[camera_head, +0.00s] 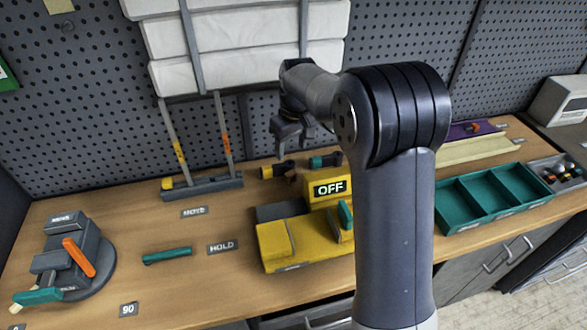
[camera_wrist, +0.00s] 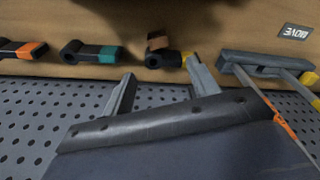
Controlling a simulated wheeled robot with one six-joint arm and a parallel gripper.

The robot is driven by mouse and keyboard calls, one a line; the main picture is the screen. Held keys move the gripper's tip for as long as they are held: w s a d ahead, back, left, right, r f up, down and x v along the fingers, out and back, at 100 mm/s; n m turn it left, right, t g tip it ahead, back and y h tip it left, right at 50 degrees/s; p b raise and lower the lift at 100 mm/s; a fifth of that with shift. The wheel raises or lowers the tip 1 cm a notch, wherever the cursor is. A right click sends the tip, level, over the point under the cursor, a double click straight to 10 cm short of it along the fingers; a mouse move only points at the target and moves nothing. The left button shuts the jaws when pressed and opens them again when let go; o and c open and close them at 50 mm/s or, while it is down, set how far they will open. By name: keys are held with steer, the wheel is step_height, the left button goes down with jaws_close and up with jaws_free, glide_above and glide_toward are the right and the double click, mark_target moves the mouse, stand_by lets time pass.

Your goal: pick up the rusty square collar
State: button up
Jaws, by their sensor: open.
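A small rusty brown piece (camera_wrist: 158,41), which looks like the rusty square collar, lies on the wooden bench beside a black-and-yellow tool (camera_wrist: 167,62). It shows as a small brown patch in the head view (camera_head: 292,177), by the same tool (camera_head: 268,171). Its square opening cannot be made out. My gripper (camera_wrist: 160,88) is open and empty, its two fingers apart. In the head view my gripper (camera_head: 291,137) hangs above the back of the bench, apart from the brown piece.
A black-and-teal tool (camera_wrist: 92,52) and a black-and-orange one (camera_wrist: 22,48) lie in the same row. A yellow machine with an OFF sign (camera_head: 330,188) stands in front. A grey stand with straps (camera_head: 201,187) is left. A teal tray (camera_head: 492,197) lies right. Pegboard (camera_head: 90,110) closes the back.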

mark_target(290, 173)
step_height(290, 173, down, 4)
steer(key=shift+w+a+r, duration=0.1)
steer(key=shift+w+f+p, duration=0.15)
steer(key=shift+f+p, duration=0.9)
steer(key=shift+f, duration=1.9)
steer(key=shift+c, duration=0.6)
steer(key=c, duration=1.1)
steer(key=shift+r, duration=0.15)
